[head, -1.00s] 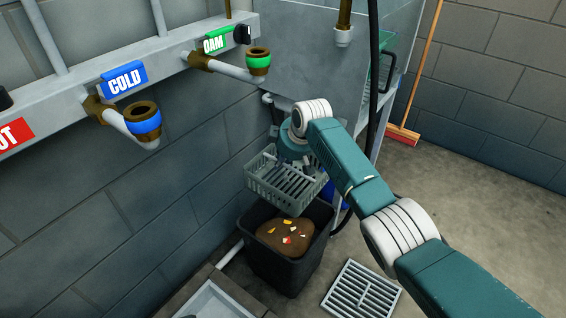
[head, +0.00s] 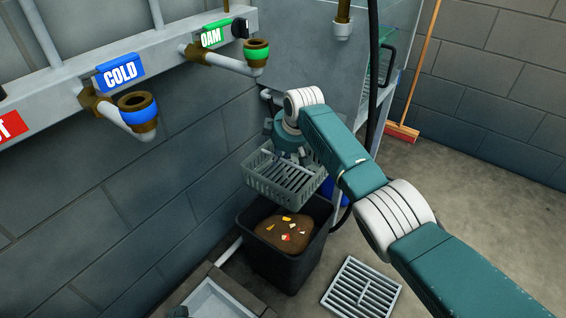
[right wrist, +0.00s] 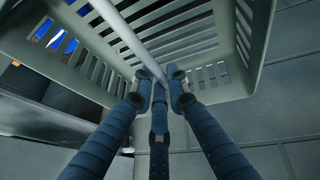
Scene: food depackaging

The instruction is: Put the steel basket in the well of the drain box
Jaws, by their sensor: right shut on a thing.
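The grey slotted steel basket (head: 284,180) hangs in the air above a black bin in the head view. My right gripper (head: 296,152) is over the basket, partly hidden by its own wrist. In the right wrist view the fingers (right wrist: 160,88) are closed around a thin pale bar, the basket's handle (right wrist: 135,42), with the slotted basket wall (right wrist: 190,84) behind them. A pale grey open box, apparently the drain box (head: 212,296), shows at the bottom edge of the head view. Its lower part is cut off, so its well shows only partly. My left gripper is out of view.
The black bin (head: 283,268) holds brown waste with coloured scraps. A slotted grate (head: 361,291) lies on the floor to its right. The block wall, with pipe outlets above, is close on the left. A dark hose (head: 373,90) hangs behind my arm. The floor at right is open.

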